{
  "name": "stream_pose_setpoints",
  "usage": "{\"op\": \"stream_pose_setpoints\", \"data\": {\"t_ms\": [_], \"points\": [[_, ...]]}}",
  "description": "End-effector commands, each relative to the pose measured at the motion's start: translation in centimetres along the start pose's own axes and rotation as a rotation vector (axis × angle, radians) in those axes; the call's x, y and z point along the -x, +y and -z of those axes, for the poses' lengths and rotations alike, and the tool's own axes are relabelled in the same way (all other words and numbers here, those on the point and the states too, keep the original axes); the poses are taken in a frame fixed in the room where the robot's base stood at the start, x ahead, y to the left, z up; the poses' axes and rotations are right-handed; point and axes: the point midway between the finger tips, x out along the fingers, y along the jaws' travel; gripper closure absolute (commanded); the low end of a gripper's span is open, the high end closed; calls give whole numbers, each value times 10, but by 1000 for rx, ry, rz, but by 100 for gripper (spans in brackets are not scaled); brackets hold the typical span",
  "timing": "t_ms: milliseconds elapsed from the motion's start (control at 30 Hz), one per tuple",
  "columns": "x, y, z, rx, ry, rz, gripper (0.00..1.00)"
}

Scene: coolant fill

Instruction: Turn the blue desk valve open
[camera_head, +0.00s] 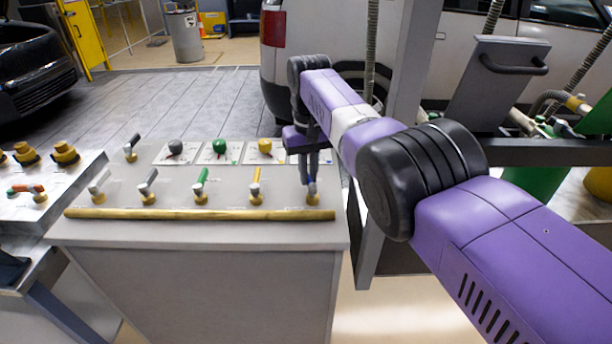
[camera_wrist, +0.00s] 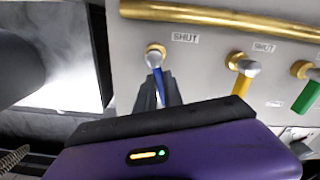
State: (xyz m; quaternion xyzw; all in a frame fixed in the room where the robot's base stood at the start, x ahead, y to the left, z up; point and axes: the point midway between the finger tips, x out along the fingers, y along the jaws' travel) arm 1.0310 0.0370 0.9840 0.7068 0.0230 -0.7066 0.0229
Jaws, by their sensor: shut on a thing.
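The blue desk valve (camera_head: 312,196) is at the right end of the front row on the grey desk. In the wrist view its blue lever (camera_wrist: 159,80) runs from a brass fitting toward my gripper. My gripper (camera_head: 311,178) reaches down from above and is shut on the blue lever. Its dark fingers (camera_wrist: 159,92) lie around the lever in the wrist view. A "SHUT" label (camera_wrist: 185,38) is beside the blue valve's fitting. The lever's far end is hidden by the gripper.
The yellow valve (camera_head: 256,188) and green valve (camera_head: 200,188) stand to the left in the same row, with grey levers beyond. A brass rail (camera_head: 200,214) runs along the desk's front edge. A grey post (camera_head: 398,100) rises behind my arm at the right.

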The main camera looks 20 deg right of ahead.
Motion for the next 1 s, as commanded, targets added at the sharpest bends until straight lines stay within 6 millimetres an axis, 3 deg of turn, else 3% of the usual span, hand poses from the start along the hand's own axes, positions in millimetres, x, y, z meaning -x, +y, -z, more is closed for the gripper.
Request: {"op": "stream_pose_setpoints", "data": {"t_ms": [400, 1000], "points": [[0, 7, -2, -260, -3, 2, 100], [-1, 10, -3, -331, -3, 0, 100]]}}
